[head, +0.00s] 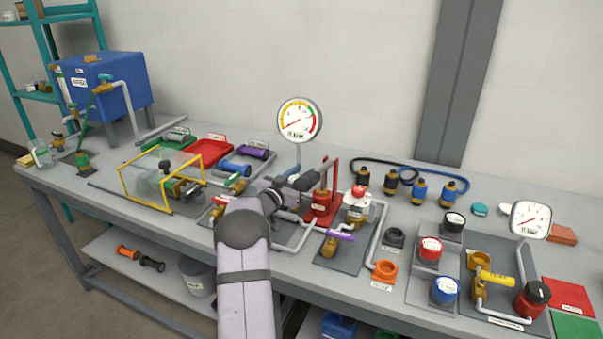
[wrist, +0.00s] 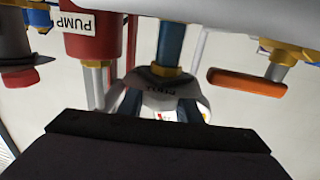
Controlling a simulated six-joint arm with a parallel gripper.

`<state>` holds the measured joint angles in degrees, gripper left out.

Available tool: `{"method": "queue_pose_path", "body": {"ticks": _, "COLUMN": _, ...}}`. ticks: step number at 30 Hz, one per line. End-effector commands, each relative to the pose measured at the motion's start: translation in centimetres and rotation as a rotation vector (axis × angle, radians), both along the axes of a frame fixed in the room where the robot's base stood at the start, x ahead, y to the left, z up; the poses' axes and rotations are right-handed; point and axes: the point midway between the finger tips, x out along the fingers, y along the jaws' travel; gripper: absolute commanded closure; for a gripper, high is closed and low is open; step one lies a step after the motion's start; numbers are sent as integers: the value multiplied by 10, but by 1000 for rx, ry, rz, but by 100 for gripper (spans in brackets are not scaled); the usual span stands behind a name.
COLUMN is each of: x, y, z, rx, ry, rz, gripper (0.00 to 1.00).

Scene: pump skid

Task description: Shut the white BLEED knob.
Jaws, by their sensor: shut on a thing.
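The white knob (wrist: 168,92) is in the middle of the wrist view, with a brass fitting and a blue pipe behind it. Dark lettering on it is too small to read surely. My gripper (wrist: 160,106) is shut on this knob, with a finger on each side. In the head view my gripper (head: 303,182) is at the foot of the large gauge's pipe, left of the red pump (head: 321,204). There the knob is hidden by my gripper. How far the knob is turned cannot be told.
The large round gauge (head: 300,120) stands just above my gripper. A yellow-framed clear guard (head: 160,176) stands to the left. In the wrist view an orange handle (wrist: 246,82) is near the knob, on the right.

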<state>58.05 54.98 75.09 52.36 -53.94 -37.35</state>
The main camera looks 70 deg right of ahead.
Motion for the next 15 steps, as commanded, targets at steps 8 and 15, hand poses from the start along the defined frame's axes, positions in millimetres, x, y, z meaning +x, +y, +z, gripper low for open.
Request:
{"method": "queue_pose_path", "body": {"ticks": 8, "x": 0, "y": 0, "z": 1, "rx": -3, "ry": 0, "rz": 0, "gripper": 51}}
{"method": "queue_pose_path", "body": {"ticks": 15, "x": 0, "y": 0, "z": 1, "rx": -2, "ry": -1, "rz": 1, "gripper": 51}}
